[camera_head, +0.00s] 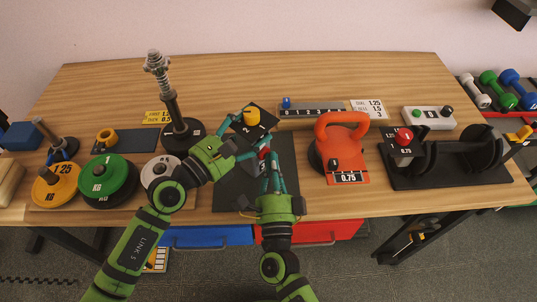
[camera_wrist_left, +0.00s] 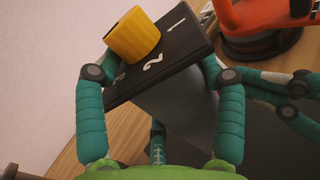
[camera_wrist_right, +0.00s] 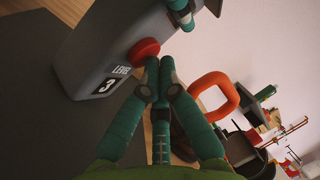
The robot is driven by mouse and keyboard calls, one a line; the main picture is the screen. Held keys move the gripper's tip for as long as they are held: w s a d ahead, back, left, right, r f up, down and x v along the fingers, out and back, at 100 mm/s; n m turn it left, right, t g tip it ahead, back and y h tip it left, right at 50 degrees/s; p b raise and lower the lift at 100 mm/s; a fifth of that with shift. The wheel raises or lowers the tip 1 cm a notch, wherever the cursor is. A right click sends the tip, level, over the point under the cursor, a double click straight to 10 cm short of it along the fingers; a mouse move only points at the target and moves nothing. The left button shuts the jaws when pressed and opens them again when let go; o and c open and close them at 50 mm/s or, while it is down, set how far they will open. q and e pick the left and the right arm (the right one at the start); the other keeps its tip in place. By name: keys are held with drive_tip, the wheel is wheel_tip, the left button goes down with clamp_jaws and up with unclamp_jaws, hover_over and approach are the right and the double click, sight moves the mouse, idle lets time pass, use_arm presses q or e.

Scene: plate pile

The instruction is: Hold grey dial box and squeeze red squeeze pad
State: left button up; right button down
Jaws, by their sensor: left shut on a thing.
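The grey dial box shows its black numbered top (camera_head: 264,121) and yellow dial (camera_head: 251,116) in the head view. It is tilted, and my left gripper (camera_wrist_left: 163,80) is shut on it, one finger on each side. The grey body (camera_wrist_right: 92,50) with a "LEVEL 3" label fills the upper left of the right wrist view. The red squeeze pad (camera_wrist_right: 144,51) sticks out of its side. My right gripper (camera_wrist_right: 156,62) has its fingers together, tips right beside the pad; I cannot tell whether they touch it.
A dark mat (camera_head: 227,196) lies under the box. An orange kettlebell (camera_head: 335,143) stands close on the right, a dark post (camera_head: 176,112) on the left. Green (camera_head: 108,178) and yellow (camera_head: 54,188) weight discs lie at the left; a black rack (camera_head: 450,172) stands at the right.

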idle(0.5)
drive_tip(key=shift+s+d, duration=0.75)
drive_tip(key=shift+s+d, duration=1.8)
use_arm(q)
drive_tip(key=o, duration=1.8)
drive_tip(key=shift+c, duration=0.2)
drive_tip(key=shift+s+a, duration=0.1)
